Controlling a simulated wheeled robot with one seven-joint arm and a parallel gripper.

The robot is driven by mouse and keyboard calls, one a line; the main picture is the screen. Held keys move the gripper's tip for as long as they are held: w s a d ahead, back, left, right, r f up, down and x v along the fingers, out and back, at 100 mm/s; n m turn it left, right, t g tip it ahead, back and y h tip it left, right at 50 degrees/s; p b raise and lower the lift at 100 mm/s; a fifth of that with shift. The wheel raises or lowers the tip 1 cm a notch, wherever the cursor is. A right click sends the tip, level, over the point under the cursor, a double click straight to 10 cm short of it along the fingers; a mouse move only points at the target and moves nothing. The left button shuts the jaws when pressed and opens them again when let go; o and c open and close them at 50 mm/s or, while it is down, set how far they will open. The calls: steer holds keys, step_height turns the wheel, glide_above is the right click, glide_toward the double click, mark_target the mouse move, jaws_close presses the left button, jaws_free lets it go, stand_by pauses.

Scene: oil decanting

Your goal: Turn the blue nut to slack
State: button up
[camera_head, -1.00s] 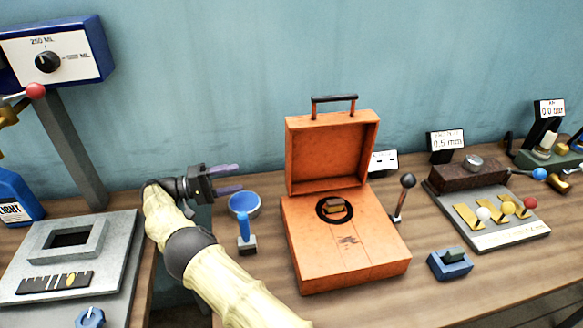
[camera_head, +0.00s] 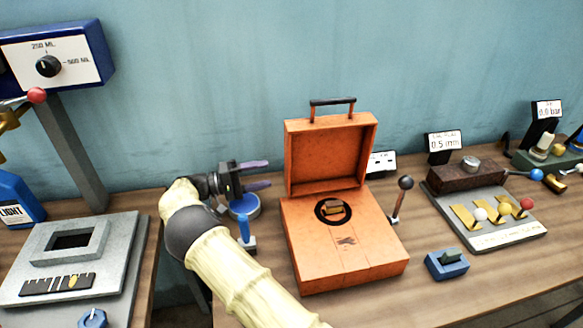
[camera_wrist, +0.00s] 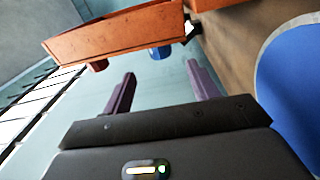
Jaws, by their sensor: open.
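A blue nut-like knob (camera_head: 93,318) with a pale mark sits at the lower left, partly cut off by the picture's bottom edge. I cannot tell for sure that it is the nut. My gripper (camera_head: 268,174) is open and empty, its two purple fingers pointing right, well above and to the right of that knob. It hangs over the round blue dish (camera_head: 245,207), left of the orange case. The fingers also show apart in the wrist view (camera_wrist: 162,70). A small blue piece (camera_wrist: 160,53) shows beyond them there; I cannot tell what it is.
An open orange case (camera_head: 345,245) stands right of my gripper. A blue-handled tool (camera_head: 243,229) stands in front of the dish. A grey plate (camera_head: 115,255) lies at the left. A blue block (camera_head: 447,265) and levers on a plate (camera_head: 480,235) are at the right.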

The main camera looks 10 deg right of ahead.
steer(key=d, duration=0.3)
steer(key=d+p, duration=0.1)
steer(key=d, duration=0.5)
steer(key=shift+w+d+r, duration=0.15)
steer(key=shift+r, duration=0.1)
steer(key=shift+c, duration=0.5)
steer(key=c, duration=0.9)
steer(key=shift+d+r+y+p, duration=0.1)
steer(key=shift+r+y+p, duration=0.1)
steer(key=shift+y, duration=0.5)
steer(key=shift+r+y+p, duration=0.1)
steer(key=shift+y+p, duration=0.05)
steer(key=shift+y, duration=1.35)
steer(key=o, duration=1)
